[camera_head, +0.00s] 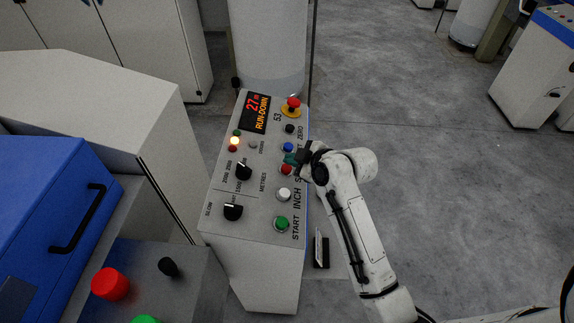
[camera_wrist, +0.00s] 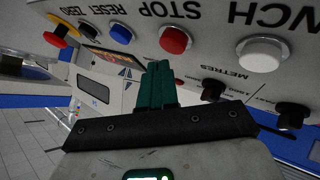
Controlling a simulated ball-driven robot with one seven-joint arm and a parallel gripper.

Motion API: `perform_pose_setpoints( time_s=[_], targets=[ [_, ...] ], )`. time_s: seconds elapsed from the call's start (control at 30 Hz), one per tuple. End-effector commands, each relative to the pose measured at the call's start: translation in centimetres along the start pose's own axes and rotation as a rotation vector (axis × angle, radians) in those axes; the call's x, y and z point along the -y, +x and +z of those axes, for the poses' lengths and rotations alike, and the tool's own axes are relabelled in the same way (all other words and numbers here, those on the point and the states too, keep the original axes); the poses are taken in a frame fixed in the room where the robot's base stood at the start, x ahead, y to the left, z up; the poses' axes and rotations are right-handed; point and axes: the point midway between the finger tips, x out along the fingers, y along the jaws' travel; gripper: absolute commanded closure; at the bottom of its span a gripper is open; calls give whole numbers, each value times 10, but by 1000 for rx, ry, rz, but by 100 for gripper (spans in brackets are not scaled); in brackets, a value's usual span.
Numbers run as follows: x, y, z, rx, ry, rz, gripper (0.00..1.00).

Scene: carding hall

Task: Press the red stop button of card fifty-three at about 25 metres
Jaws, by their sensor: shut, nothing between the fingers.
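The control panel (camera_head: 262,190) of card 53 faces up, and its display (camera_head: 256,111) reads 27 m and RUN-DOWN. The red STOP button (camera_head: 286,169) sits in the right-hand column, between the blue RESET button (camera_head: 288,147) and the white INCH button (camera_head: 284,194). In the wrist view the red STOP button (camera_wrist: 174,40) is just beyond my fingertips. My gripper (camera_head: 291,158) is shut and empty, its dark green fingers over the panel between the blue and red buttons. The fingertips also show in the wrist view (camera_wrist: 158,66); they look apart from the button.
A red mushroom button on a yellow collar (camera_head: 291,105) tops the panel, with a black ZERO button (camera_head: 290,128) below. A green START button (camera_head: 281,223) is at the bottom. Open floor (camera_head: 440,170) lies right.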

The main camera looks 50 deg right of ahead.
Motion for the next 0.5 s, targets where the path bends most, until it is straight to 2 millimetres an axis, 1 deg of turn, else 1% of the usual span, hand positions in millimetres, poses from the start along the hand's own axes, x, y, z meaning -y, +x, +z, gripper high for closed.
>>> perform_pose_setpoints(
  time_s=[0.27,0.5],
  targets=[
    [-2,-2,-2,0,0,1,100],
    [-13,-17,-13,-1,0,2,100]
  ],
)
